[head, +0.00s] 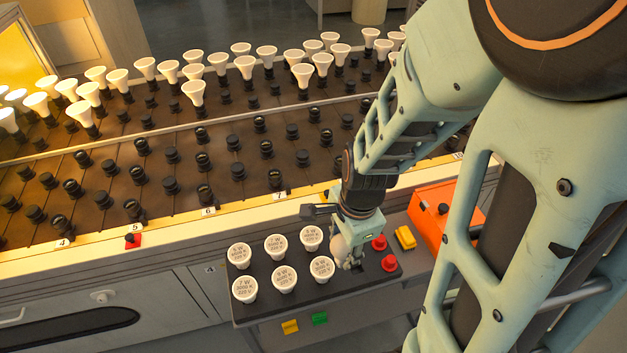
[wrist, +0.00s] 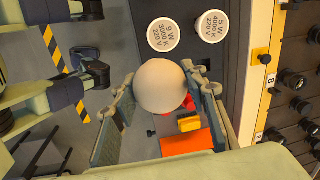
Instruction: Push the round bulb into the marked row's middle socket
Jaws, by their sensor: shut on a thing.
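My gripper (head: 347,250) is shut on the round bulb (head: 339,247), low over the right part of the dark bulb tray (head: 297,302). In the wrist view the pale globe of the bulb (wrist: 160,86) sits between the two fingers of my gripper (wrist: 160,92). Its base is hidden there. A red marker (head: 132,241) with a dark knob sits on the rack's front ledge by label 5 (head: 135,227). Dark sockets (head: 133,209) run back from that label, and the nearer ones hold no bulbs. The held bulb is well right of this row.
Several flat-topped white bulbs (head: 284,279) stand in the tray. Red pieces (head: 389,263), a yellow block (head: 404,238) and an orange box (head: 430,212) are to its right. White cone-shaped bulbs (head: 193,91) fill the rack's back rows. The nearer rack sockets are clear.

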